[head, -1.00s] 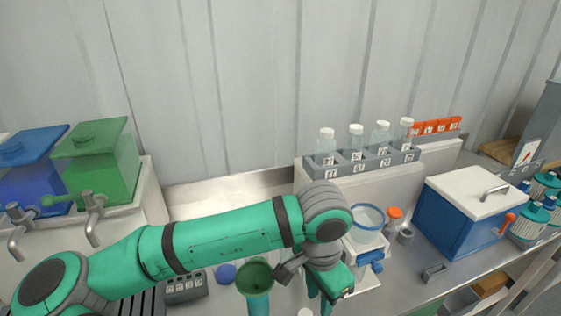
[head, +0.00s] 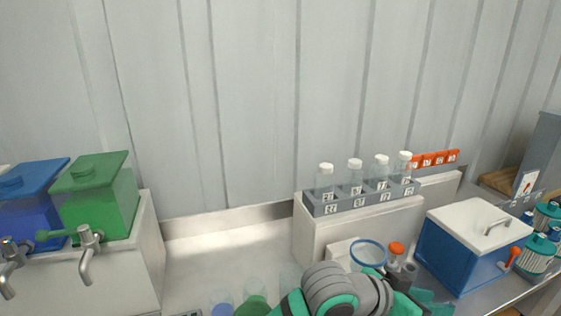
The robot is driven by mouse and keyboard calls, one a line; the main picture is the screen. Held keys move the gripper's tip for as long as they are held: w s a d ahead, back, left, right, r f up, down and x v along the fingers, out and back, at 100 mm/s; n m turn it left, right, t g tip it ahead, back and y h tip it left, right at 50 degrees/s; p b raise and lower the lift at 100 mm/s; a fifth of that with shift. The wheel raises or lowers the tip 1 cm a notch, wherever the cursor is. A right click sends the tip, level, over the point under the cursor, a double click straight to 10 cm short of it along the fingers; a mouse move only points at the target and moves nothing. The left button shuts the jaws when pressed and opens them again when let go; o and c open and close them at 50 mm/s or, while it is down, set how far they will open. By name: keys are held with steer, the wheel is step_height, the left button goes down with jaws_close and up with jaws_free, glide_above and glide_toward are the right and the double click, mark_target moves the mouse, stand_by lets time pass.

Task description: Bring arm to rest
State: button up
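My arm (head: 335,290) is low in the head view, at the bottom edge, with only the green and grey wrist part showing. My gripper (head: 430,300) shows in part as green pieces at the bottom edge, left of the blue box. Its fingertips are not clear, so I cannot tell whether it is open or shut or whether it holds anything.
A grey rack (head: 360,200) of several capped bottles stands on a white block. A blue box (head: 467,253) with a white lid is at right. Blue (head: 30,210) and green (head: 100,205) tanks with taps are at left. A blue-rimmed vessel (head: 368,254) stands near my wrist.

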step_height(320, 180, up, 4)
steer(key=w+d+n+t+h, duration=0.1)
steer(key=w+n+t+h, duration=0.2)
steer(key=t+h, duration=0.1)
steer(key=w+a+f+n+t+y, duration=0.1)
steer(key=w+a+f+n+t, duration=0.15)
steer(key=a+n+t, duration=0.35)
steer(key=s+a+f+n+t+y, duration=0.3)
steer(key=a+f+n+y, duration=0.15)
steer(key=f, duration=0.35)
steer(key=s+a+f+n+t+y, duration=0.35)
steer(key=a+f+y, duration=0.2)
steer(key=f, duration=0.35)
steer(key=s+a+f+g+y, duration=0.1)
steer(key=s+a+f+y, duration=0.1)
steer(key=s+a+f, duration=0.3)
steer(key=s+a+f+g+y, duration=0.25)
steer(key=s+f, duration=0.25)
steer(key=s, duration=0.3)
steer(key=s+a+f+m, duration=0.1)
steer(key=s+a+m, duration=0.3)
steer(key=s, duration=0.9)
steer(key=a+y, duration=0.1)
steer(key=a, duration=0.2)
steer(key=shift+s+f+m, duration=0.2)
steer(key=shift+f+m, duration=0.05)
steer(key=shift+m, duration=0.05)
